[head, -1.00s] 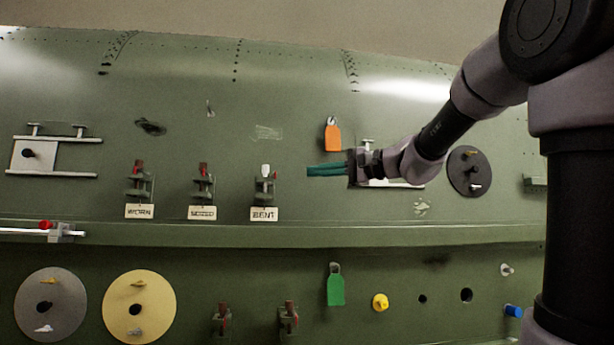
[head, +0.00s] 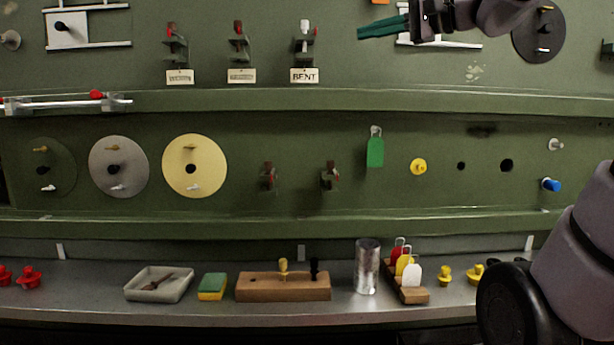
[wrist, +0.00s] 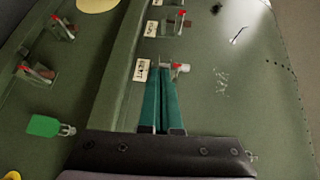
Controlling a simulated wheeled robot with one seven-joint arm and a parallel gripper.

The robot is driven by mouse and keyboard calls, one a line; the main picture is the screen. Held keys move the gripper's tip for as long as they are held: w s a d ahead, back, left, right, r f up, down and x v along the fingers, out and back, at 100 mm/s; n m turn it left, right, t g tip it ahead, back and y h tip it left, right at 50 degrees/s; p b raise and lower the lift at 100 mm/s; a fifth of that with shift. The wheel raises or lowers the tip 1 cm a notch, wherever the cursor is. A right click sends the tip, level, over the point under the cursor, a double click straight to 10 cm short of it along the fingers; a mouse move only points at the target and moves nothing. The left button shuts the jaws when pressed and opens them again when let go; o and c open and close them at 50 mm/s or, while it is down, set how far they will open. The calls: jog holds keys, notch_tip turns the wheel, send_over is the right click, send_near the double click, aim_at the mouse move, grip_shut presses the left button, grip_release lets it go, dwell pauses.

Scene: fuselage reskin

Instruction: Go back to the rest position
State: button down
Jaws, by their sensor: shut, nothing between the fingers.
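My gripper (head: 384,29) is at the top of the head view, in front of the upper green panel, right of the clamp labelled BENT (head: 304,38). Its long green fingers lie together, shut and empty, pointing left. In the wrist view the fingers (wrist: 163,100) run side by side up the picture, with their tips close in view to the BENT clamp (wrist: 178,68). I cannot tell the gap in depth between the tips and that clamp.
A green tag (head: 375,150) hangs on the lower panel beside a yellow knob (head: 418,167). Below, a metal shelf (head: 215,317) bears a grey tray (head: 135,296), sponge (head: 212,286), wooden block (head: 258,290), metal can (head: 367,268) and tag rack (head: 413,297). Ledges jut out between panels.

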jog(key=s+d+f+n+g+h, duration=0.1)
jog(key=s+d+f+h, duration=0.2)
jog(key=f, duration=0.5)
jog(key=s+d+f+n+g+h, duration=0.1)
jog(key=s+d+f+h, duration=0.2)
jog(key=s+f+h, duration=0.2)
jog(key=s+d+f+h, duration=0.3)
jog(key=s+f, duration=0.1)
jog(key=f, duration=0.7)
jog(key=shift+f+n+g+h, duration=0.2)
jog(key=shift+n+g+h, duration=0.2)
